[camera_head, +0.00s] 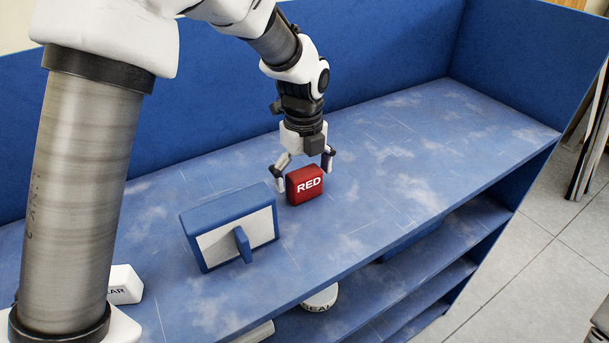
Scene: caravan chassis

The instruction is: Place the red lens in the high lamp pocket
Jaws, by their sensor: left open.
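The red lens (306,186) is a small red block marked "RED" on the blue worktop. My left gripper (304,170) comes down over it from behind, open, with one finger at each side of the lens. I cannot tell whether the fingers touch it. A blue block with a pale front panel and a blue upright tab (222,238) stands just left of the lens; I cannot tell whether it has a lamp pocket. No high lamp pocket is clearly seen. My right gripper is not in view.
A white block with partly hidden lettering (125,285) lies at the lower left beside my arm. A round white piece (321,298) sits on a shelf below the worktop's front edge. The worktop (440,140) is clear to the right, with a blue wall behind.

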